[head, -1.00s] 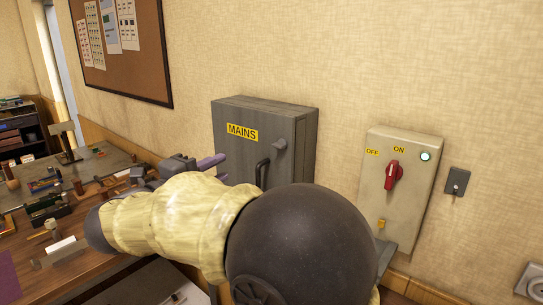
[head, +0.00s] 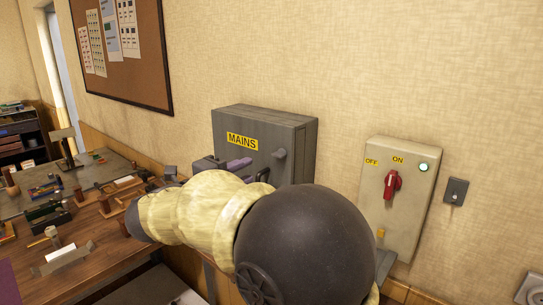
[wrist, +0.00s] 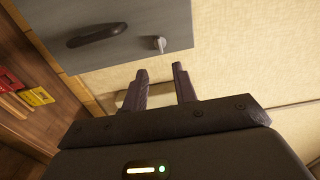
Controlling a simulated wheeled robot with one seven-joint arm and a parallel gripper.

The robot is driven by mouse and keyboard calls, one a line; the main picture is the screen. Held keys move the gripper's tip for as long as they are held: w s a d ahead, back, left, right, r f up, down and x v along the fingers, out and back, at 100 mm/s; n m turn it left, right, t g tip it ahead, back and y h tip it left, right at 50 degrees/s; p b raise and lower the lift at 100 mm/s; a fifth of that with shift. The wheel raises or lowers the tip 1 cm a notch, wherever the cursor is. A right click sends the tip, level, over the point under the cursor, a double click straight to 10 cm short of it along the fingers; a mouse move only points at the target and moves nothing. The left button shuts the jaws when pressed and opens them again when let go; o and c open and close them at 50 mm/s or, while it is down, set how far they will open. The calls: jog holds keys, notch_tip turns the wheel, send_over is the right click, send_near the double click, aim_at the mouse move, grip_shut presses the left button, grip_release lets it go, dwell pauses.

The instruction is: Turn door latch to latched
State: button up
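The grey metal cabinet (head: 235,122) with a yellow MAINS label is on the wall, its door shut or nearly so. Its door latch (head: 280,154) is a small grey knob with a short lever, near the right edge of the door. In the wrist view the latch (wrist: 160,44) shows as a small pale piece just beyond my fingertips. My gripper (head: 238,164) is in front of the cabinet, left of the latch. In the wrist view my gripper (wrist: 160,70) is open, with nothing between its fingers, and apart from the latch.
A dark door handle (wrist: 97,35) is beside the latch, partly hidden by my arm in the head view. A switch box (head: 400,195) with a red rotary switch and a lit lamp is to the right. A cluttered workbench (head: 110,262) is at left.

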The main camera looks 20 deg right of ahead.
aim_at(276, 156)
jog(key=p+x, duration=0.1)
jog(key=x, duration=0.9)
jog(key=shift+w+d+p, duration=0.15)
jog(key=shift+d+p, duration=0.05)
jog(key=shift+p, duration=0.2)
jog(key=shift+f, duration=0.1)
grip_shut()
